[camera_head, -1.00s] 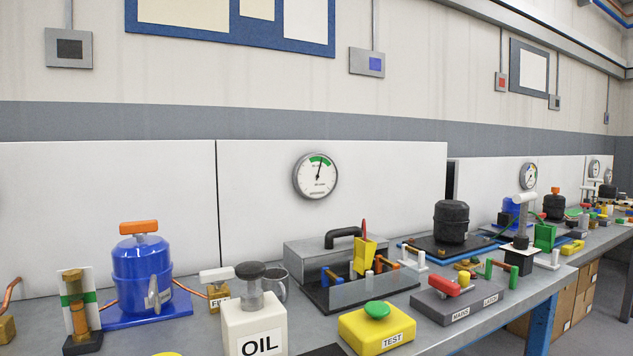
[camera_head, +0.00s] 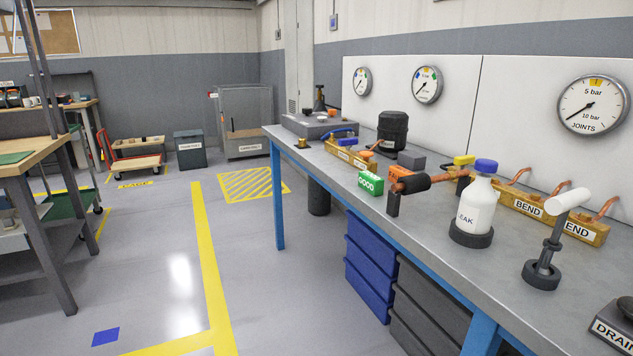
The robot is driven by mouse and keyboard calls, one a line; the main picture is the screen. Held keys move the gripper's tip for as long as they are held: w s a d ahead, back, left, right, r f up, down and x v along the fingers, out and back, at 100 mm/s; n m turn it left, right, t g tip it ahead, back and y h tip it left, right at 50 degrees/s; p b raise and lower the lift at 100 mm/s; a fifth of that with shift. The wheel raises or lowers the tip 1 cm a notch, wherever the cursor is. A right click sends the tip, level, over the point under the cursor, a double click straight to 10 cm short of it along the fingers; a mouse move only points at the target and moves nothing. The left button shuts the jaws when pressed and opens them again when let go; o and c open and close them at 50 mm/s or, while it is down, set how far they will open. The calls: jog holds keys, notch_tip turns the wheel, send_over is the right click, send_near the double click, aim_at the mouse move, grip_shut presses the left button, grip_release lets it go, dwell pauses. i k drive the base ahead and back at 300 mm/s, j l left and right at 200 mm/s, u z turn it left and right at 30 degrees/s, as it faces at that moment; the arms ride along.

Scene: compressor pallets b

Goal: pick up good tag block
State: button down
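The good tag block (camera_head: 370,183) is a small green block with a white "GOOD" label. It sits on the grey workbench (camera_head: 457,221) near its front edge, left of an orange-and-black fitting (camera_head: 410,182) on a dark stand. A brass block with a label (camera_head: 350,157) lies behind it to the left. My gripper is not in view.
A white "LEAK" bottle (camera_head: 474,212) with a blue cap and a white-topped dark stand (camera_head: 548,250) stand to the right. Blue drawers (camera_head: 370,280) are under the bench. The floor in front is open, with yellow lines (camera_head: 207,260).

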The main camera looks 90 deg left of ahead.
aim_at(371, 183)
jog(key=u, duration=2.5)
